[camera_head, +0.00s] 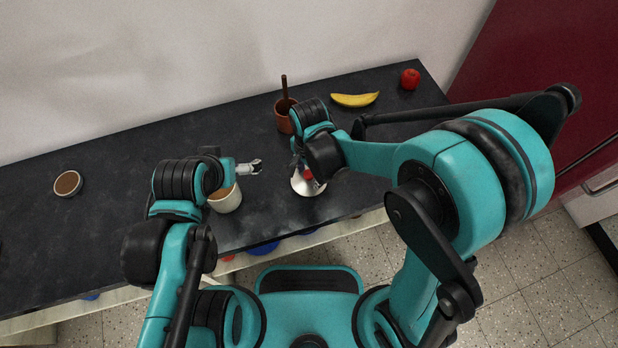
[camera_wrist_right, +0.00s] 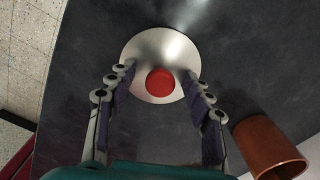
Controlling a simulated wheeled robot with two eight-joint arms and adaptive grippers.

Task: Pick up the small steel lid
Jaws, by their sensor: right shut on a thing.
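The small steel lid (camera_head: 299,187) is a shiny silver disc with a red knob, near the front edge of the dark counter. In the right wrist view the lid (camera_wrist_right: 150,48) lies between the fingertips, its red knob facing the camera. My right gripper (camera_head: 303,168) comes down over it and is shut on it, with the fingers on either side. Whether the lid touches the counter is hard to tell. My left gripper (camera_head: 257,167) is just left of the lid and apart from it, above the counter; its finger opening is too small to judge.
A pale cup (camera_head: 228,203) with brown contents stands under my left arm. A copper pot (camera_head: 283,117) with a stick in it stands behind the lid. A banana (camera_head: 354,100) and red apple (camera_head: 410,78) lie at the back right. A small bowl (camera_head: 68,184) sits far left.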

